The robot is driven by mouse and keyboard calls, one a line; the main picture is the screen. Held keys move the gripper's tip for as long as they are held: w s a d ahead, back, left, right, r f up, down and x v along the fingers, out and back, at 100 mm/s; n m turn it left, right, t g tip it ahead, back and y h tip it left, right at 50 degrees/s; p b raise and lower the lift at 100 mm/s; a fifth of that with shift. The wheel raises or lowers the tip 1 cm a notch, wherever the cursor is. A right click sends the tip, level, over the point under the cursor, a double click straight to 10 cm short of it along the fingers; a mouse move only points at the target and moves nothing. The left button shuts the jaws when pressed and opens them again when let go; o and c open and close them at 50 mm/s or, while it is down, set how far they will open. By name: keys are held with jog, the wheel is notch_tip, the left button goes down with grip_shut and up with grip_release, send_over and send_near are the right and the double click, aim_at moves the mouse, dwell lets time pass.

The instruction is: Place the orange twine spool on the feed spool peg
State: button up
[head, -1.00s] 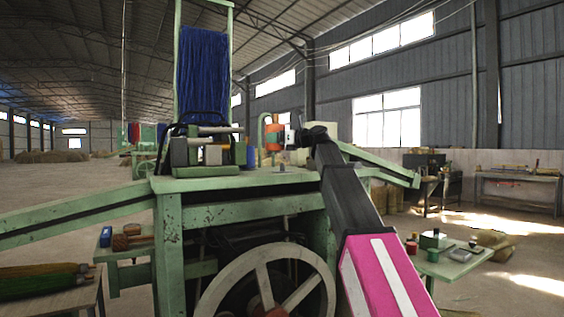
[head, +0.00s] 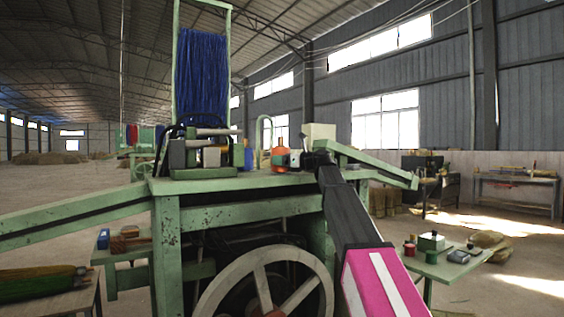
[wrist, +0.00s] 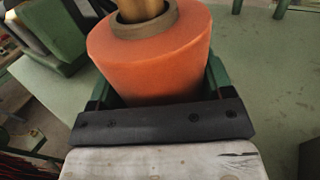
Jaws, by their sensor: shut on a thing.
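The orange twine spool (head: 280,161) is upright, low at the green machine's table top (head: 235,182). It also fills the top middle of the wrist view (wrist: 150,58). My gripper (head: 284,160) comes from the right and is shut on the spool, with a green finger on each side of it in the wrist view. A tan wooden post (wrist: 140,9), which looks like the feed spool peg, sticks up out of the spool's grey-brown core. The spool's underside is hidden, so I cannot tell whether it touches the table.
A blue cylinder (head: 249,158) and a grey-green clamp-like device (head: 203,153) stand left of the spool. A tall frame with blue strands (head: 203,80) rises behind them. A spoked wheel (head: 265,285) is below. A side table (head: 450,268) with small items is at right.

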jog(key=shift+f, duration=0.1)
jog(key=o, duration=1.1)
jog(key=shift+c, duration=0.2)
jog(key=shift+d, duration=0.1)
jog(key=v, duration=1.1)
jog(key=shift+s+d, duration=0.2)
jog(key=shift+d, duration=0.15)
